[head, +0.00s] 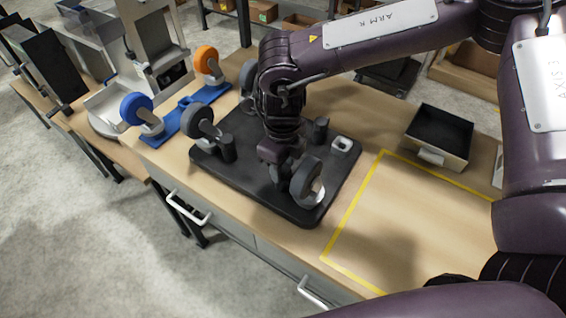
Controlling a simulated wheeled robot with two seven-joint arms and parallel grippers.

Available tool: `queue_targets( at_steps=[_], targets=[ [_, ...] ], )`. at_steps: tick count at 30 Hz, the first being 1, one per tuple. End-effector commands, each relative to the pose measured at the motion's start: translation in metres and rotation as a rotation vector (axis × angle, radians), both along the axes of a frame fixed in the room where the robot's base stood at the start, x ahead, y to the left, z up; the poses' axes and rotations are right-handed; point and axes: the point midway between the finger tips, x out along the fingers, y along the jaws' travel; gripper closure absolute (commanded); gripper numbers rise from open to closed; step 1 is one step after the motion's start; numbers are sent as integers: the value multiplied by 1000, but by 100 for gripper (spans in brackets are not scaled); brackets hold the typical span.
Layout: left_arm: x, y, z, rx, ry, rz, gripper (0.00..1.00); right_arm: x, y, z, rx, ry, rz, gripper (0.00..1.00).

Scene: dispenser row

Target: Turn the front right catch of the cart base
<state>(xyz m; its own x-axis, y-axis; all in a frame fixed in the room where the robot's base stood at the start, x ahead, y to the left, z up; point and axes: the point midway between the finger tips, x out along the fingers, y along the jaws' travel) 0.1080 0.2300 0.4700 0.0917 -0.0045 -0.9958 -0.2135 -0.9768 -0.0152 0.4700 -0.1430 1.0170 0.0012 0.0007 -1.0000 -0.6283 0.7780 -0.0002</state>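The cart base (250,180) is a black plate lying on the wooden bench, with grey-wheeled castors standing on it. One castor (307,180) stands at the near right corner, and another (203,122) at the left. A third, at the far left (248,76), is partly behind my arm. My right gripper (276,154) points down over the middle of the plate, just left of and behind the near right castor. Its fingertips are hard to make out against the dark parts, so its opening and any contact are unclear. The front right catch is not clearly distinguishable. My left gripper is not in view.
Short black posts (228,150) and a white fitting (342,145) are on the plate. A blue stand (190,112) with blue and orange castors is at the left. A black-lined bin (440,134) stands at the right. The yellow-taped area (385,215) is clear.

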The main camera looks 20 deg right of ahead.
Motion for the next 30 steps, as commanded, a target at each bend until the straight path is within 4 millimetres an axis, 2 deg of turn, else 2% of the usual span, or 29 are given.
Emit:
queue_targets(
  at_steps=[1,3,13,17,24,30],
  targets=[
    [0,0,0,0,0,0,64,0,0,0,0,0,0,54],
    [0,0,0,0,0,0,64,0,0,0,0,0,-1,46],
    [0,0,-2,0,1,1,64,0,0,4,0,-1,-2,46],
    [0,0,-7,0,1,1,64,1,0,20,1,-3,-2,46],
    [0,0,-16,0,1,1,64,1,0,60,1,-3,-2,46],
    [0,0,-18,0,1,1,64,0,0,77,0,0,-2,46]
  ],
)
